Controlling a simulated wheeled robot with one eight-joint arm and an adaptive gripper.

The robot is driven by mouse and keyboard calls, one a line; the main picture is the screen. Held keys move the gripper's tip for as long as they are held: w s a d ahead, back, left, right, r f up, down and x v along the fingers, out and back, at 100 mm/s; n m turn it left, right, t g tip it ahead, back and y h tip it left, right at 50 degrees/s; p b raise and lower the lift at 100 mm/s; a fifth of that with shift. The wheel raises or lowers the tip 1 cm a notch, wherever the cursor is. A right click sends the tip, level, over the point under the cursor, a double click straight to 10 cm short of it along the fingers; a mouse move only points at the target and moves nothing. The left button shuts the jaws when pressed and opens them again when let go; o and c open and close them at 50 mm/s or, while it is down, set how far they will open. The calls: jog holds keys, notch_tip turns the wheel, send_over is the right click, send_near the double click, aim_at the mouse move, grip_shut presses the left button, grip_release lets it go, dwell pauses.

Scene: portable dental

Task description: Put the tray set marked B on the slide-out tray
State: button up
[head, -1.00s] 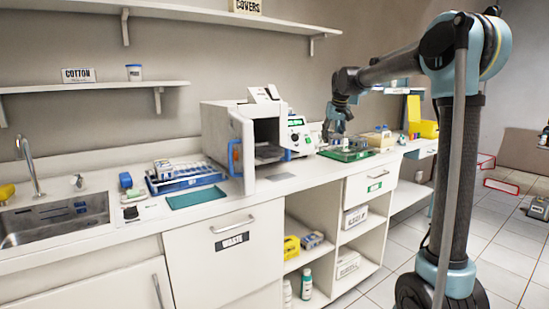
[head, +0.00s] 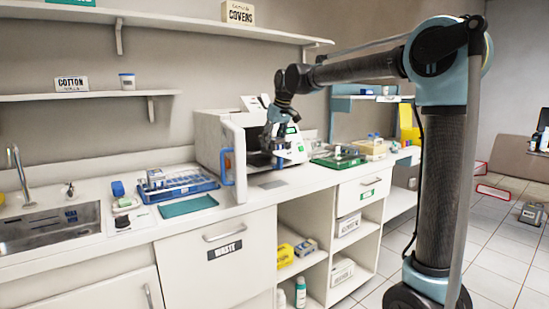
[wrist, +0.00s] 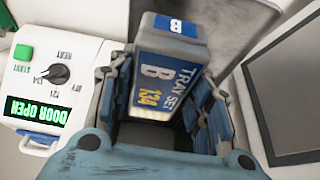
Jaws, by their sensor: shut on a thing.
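In the wrist view my gripper (wrist: 164,82) is shut on the tray set (wrist: 172,72), a blue and grey block labelled "TRAY SET B 134". In the head view my gripper (head: 279,150) hangs above the counter at the front right of the open white sterilizer (head: 212,140). The held set is hard to make out there. The slide-out tray (head: 258,160) shows as a dark surface low in the open chamber, partly covered by my gripper.
The sterilizer panel (wrist: 52,75) reads "DOOR OPEN". Its door with a blue handle (head: 227,167) stands open on the left. A blue rack (head: 180,186) and teal mat (head: 188,206) lie left of it. A green tray (head: 338,161) lies to the right.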

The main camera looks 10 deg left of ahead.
aim_at(273, 161)
jog(key=shift+f, duration=2.65)
jog(key=o, duration=1)
jog(key=shift+f, duration=0.1)
jog(key=shift+c, duration=0.2)
